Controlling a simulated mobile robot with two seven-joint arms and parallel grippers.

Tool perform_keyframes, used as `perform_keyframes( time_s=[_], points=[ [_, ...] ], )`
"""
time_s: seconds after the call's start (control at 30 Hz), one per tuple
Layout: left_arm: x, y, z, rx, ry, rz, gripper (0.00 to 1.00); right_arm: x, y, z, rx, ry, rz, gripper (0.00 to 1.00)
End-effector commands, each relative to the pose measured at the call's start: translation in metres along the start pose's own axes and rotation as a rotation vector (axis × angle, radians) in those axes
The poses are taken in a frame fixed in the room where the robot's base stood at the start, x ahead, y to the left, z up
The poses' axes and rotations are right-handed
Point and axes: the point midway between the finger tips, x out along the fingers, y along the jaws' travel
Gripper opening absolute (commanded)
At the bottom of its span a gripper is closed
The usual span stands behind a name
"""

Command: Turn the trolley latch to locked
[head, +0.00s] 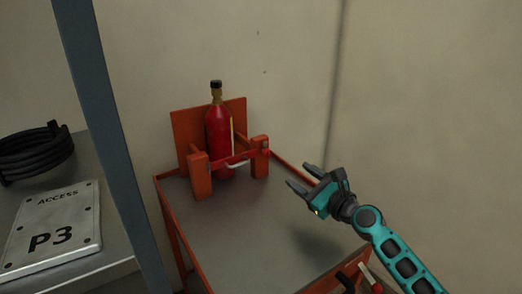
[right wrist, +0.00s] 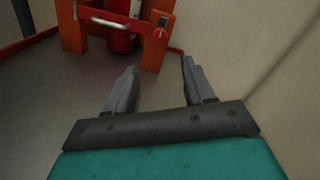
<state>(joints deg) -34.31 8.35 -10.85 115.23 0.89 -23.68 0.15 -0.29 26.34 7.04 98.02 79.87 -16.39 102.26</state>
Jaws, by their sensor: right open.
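The orange trolley (head: 222,244) has a grey top and a raised rim. A red cylinder (head: 219,130) with a brass neck and black cap stands upright at its back, between two orange posts. A red bar with a pale handle (head: 238,164) crosses in front of it. A small red knob-like part with a pale mark, seemingly the latch (right wrist: 160,33), is on the right post (right wrist: 156,52). My right gripper (head: 298,176) is open and empty, above the trolley's right side, short of that post. In the right wrist view its fingers (right wrist: 160,66) point towards the post, apart from it.
A blue-grey upright (head: 109,140) stands left of the trolley. Beyond it, a grey shelf holds a black coiled hose (head: 36,155) and an ACCESS P3 plate (head: 54,232). Walls close off the back and right. The trolley top's middle is clear.

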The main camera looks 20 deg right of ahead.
Motion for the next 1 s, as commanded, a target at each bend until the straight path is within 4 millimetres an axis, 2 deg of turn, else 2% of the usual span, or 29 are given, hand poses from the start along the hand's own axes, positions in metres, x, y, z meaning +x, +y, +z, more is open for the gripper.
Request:
perform_keyframes(
  time_s=[0.17, 0.4, 0.7, 1.0],
  points=[
    [-0.001, 0.0, 0.003, 0.002, -0.005, 0.001, 0.0, 0.01, 0.001, 0.0, 0.001, -0.001, 0.0, 0.53],
    [-0.001, 0.003, 0.012, -0.002, -0.02, 0.007, 0.0, 0.047, 0.0, -0.001, 0.0, -0.002, -0.001, 0.53],
    [0.005, 0.009, 0.013, -0.005, -0.014, 0.021, 0.0, 0.096, 0.001, -0.002, 0.001, -0.002, -0.001, 0.53],
    [0.011, 0.011, 0.009, -0.006, -0.001, 0.029, 0.0, 0.125, 0.001, -0.001, -0.001, 0.0, 0.0, 0.53]
  ],
)
